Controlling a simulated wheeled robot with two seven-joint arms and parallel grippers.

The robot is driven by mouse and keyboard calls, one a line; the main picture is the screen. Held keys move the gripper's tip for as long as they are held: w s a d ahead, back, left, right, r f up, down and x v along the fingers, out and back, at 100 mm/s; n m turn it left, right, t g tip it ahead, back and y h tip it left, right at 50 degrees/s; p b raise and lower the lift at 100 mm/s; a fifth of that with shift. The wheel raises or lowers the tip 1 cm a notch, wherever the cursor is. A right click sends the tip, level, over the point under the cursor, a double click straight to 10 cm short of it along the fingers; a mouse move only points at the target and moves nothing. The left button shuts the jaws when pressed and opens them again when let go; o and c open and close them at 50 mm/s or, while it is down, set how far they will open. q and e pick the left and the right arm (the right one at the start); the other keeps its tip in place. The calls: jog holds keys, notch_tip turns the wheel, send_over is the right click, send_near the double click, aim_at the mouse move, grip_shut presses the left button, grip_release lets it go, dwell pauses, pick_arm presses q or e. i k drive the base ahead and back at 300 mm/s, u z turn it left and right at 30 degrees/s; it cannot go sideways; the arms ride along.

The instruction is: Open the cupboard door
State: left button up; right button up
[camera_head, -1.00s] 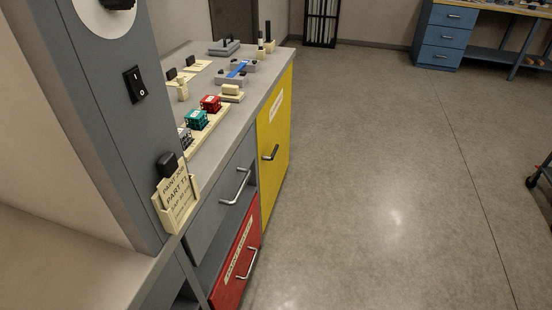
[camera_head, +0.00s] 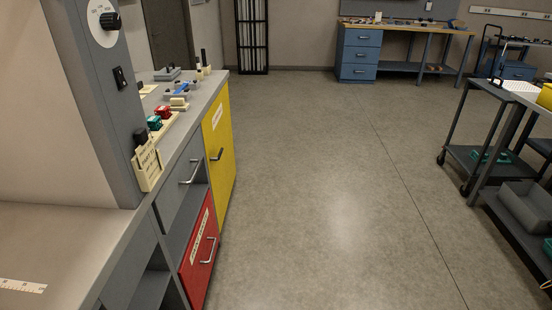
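A yellow cupboard door (camera_head: 218,150) with a white label is on the front of the grey counter, left of the middle. It looks closed, flush with the counter front. Its dark bar handle (camera_head: 217,155) is on the near part of the door. Neither of my grippers shows in the view.
A grey drawer (camera_head: 184,178) and a red drawer front (camera_head: 198,252) are nearer, with metal handles. Small parts stand on the grey countertop (camera_head: 203,92). The grey floor (camera_head: 330,190) before the door is clear. Dark carts (camera_head: 492,150) stand at the right; a blue workbench (camera_head: 357,55) at the back.

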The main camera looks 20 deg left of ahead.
aim_at(216, 126)
jog(key=z, duration=0.25)
jog(key=i, duration=1.4)
jog(key=u, duration=1)
jog(key=i, duration=1.3)
jog(key=u, duration=1.45)
jog(key=i, duration=0.15)
jog(key=u, duration=0.05)
